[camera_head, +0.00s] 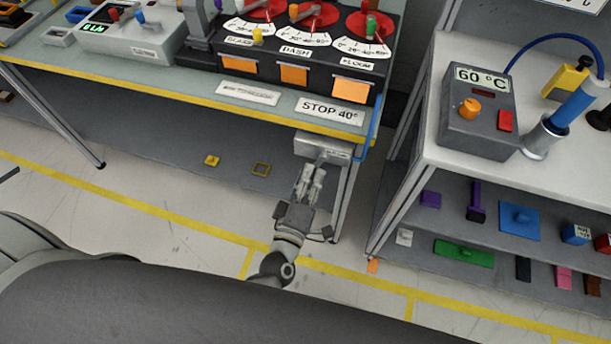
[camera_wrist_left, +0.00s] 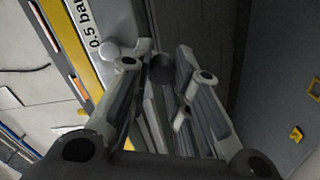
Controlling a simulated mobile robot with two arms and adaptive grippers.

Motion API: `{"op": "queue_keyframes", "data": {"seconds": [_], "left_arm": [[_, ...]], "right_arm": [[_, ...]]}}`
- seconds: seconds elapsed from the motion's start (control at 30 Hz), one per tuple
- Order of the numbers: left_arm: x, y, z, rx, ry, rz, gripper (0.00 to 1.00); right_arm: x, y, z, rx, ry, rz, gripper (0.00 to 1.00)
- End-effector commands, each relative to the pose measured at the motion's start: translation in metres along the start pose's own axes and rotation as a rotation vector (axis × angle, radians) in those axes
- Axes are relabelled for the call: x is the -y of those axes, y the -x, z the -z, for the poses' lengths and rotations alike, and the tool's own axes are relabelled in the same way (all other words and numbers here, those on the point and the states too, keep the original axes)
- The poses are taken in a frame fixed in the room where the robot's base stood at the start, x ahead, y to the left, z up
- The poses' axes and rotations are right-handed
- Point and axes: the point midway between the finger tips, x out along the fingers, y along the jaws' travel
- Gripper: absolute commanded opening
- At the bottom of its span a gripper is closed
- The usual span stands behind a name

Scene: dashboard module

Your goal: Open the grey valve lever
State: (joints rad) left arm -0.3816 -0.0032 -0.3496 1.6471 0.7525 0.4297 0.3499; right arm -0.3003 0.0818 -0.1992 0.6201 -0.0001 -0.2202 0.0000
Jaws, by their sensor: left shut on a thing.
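The grey valve lever (camera_head: 321,158) hangs at a grey box (camera_head: 322,147) under the front right corner of the workbench, below the STOP 40° label. My left gripper (camera_head: 313,178) reaches up to it from below, its fingers closed around the lever. In the left wrist view the lever's dark grey end (camera_wrist_left: 160,70) shows between the fingers of the left gripper (camera_wrist_left: 165,75). The fingers hide part of the lever, and its exact angle is hard to tell. My right gripper is not in view.
The bench's yellow front edge (camera_head: 180,91) runs just above the gripper, and a bench leg (camera_head: 344,200) stands close at its right. A white shelf cart (camera_head: 430,150) is farther right. A yellow piece (camera_head: 212,160) and a dark yellow frame (camera_head: 261,169) lie under the bench.

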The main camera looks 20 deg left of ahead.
Motion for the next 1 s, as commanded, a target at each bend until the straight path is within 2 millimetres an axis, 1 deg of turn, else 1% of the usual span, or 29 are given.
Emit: {"op": "queue_keyframes", "data": {"seconds": [0.03, 0.2, 0.5, 0.73, 1.0], "left_arm": [[0.003, 0.000, -0.004, 0.001, 0.042, 0.002, 0.00], [0.002, 0.000, -0.010, 0.002, 0.177, 0.002, 0.00], [-0.001, 0.000, -0.018, 0.002, 0.337, 0.002, 0.00], [-0.002, 0.001, -0.020, 0.002, 0.387, 0.002, 0.00], [-0.002, 0.001, -0.021, 0.003, 0.396, 0.003, 0.00]], "right_arm": [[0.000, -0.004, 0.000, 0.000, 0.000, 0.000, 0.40], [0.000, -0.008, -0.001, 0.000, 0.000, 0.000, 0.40], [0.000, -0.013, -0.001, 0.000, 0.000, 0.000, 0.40], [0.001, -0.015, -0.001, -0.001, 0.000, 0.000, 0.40], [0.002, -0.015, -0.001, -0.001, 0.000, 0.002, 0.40]]}}
